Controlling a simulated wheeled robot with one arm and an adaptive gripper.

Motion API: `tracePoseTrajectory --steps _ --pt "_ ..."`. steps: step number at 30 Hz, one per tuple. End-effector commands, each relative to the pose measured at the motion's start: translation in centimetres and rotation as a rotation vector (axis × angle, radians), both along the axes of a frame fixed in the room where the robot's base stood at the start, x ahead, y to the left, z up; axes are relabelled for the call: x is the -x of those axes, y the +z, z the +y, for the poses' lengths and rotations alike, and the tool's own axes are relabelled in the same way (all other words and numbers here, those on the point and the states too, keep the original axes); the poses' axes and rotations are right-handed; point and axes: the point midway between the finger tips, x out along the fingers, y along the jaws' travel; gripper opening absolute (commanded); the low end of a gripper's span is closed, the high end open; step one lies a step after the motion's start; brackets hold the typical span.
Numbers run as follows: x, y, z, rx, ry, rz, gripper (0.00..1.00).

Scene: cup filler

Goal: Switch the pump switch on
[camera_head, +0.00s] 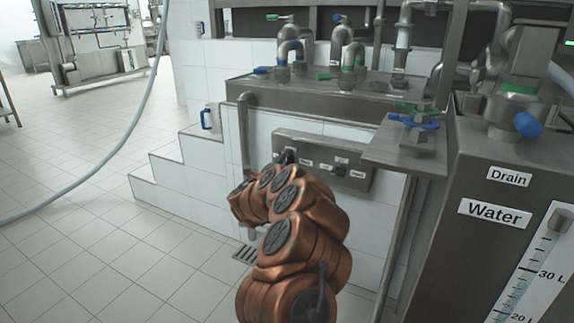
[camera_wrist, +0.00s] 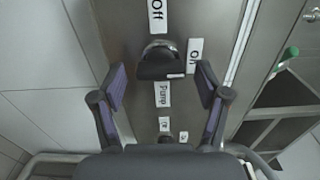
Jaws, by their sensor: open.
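The pump switch (camera_wrist: 160,60) is a dark rotary knob on a metal panel in the wrist view. An "Off" label (camera_wrist: 157,16) is above it, an "On" label (camera_wrist: 194,54) to its right and a "Pump" label (camera_wrist: 162,94) below. I cannot tell which label the knob points to. My gripper (camera_wrist: 162,72) is open, with one finger on each side of the knob and gaps between. In the head view, my gripper (camera_head: 287,157) is at the left part of the control panel (camera_head: 357,181); the pump switch is hard to make out there.
Another dark knob (camera_head: 339,170) is on the panel's right part. A metal shelf with a blue-handled valve (camera_head: 414,121) juts out right of the panel. The water tank (camera_head: 490,260) stands at the right. Pipes (camera_head: 347,75) rise above. Tiled floor at left is mostly clear, crossed by a hose (camera_head: 128,137).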

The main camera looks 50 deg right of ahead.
Motion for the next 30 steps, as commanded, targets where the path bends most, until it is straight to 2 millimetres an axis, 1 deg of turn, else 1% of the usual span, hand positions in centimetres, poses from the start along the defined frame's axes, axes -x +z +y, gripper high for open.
tracePoseTrajectory --steps 8,13,17,30 --pt "0.0 0.0 0.1 0.001 0.0 0.0 0.75" --pt "0.2 0.0 1.0 0.0 0.001 0.001 0.75" --pt "0.6 0.0 2.4 -0.001 0.003 0.001 0.75" --pt "2.4 0.0 8.4 -0.001 0.001 0.0 0.75"
